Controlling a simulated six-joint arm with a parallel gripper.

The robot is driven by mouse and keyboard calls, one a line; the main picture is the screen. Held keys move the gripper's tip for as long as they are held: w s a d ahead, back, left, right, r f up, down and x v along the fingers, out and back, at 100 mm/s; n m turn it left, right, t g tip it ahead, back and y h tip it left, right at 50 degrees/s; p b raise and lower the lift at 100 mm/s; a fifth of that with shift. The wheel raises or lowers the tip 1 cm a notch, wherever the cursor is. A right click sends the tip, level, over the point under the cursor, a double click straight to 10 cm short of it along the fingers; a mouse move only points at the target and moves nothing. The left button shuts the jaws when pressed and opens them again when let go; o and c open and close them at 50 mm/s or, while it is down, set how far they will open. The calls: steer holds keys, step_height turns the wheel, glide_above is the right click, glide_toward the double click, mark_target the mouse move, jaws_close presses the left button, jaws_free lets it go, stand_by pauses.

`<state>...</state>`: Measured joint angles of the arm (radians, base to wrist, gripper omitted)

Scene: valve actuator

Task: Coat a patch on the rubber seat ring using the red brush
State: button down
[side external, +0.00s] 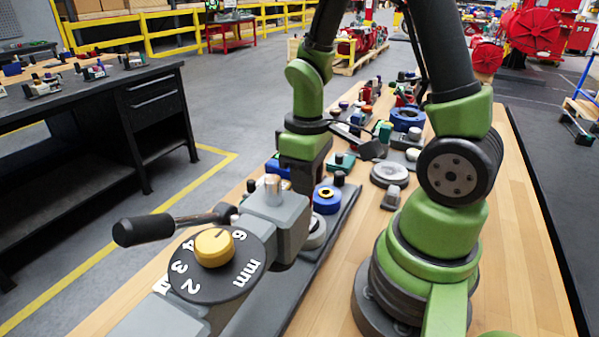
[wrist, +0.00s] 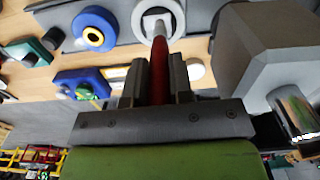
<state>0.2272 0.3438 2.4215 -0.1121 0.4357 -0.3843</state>
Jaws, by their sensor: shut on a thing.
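My gripper (wrist: 158,82) is shut on the red brush (wrist: 158,62) in the wrist view, its fingers on both sides of the red handle. The brush points away from the gripper, and its pale far end overlaps a light grey ring (wrist: 176,22) with a white centre. I cannot tell whether the tip touches it. This ring may be the rubber seat ring; nothing marks it clearly. In the side view, a grey ring (side external: 316,236) sits low behind the grey actuator housing (side external: 276,214). The housing hides my fingertips and the brush there.
The actuator housing (wrist: 262,50), with a shiny metal stem, stands close on the right in the wrist view. A blue ring with a yellow centre (wrist: 95,36) lies to the left. The black-handled lever (side external: 150,229) and yellow knob (side external: 214,247) are in the side view's foreground.

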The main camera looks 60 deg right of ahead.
steer(key=shift+s+d, duration=0.1)
steer(key=shift+d, duration=0.2)
steer(key=w+r, duration=0.3)
steer(key=r, duration=0.5)
steer(key=shift+w, duration=0.35)
stand_by(0.9)
stand_by(1.0)
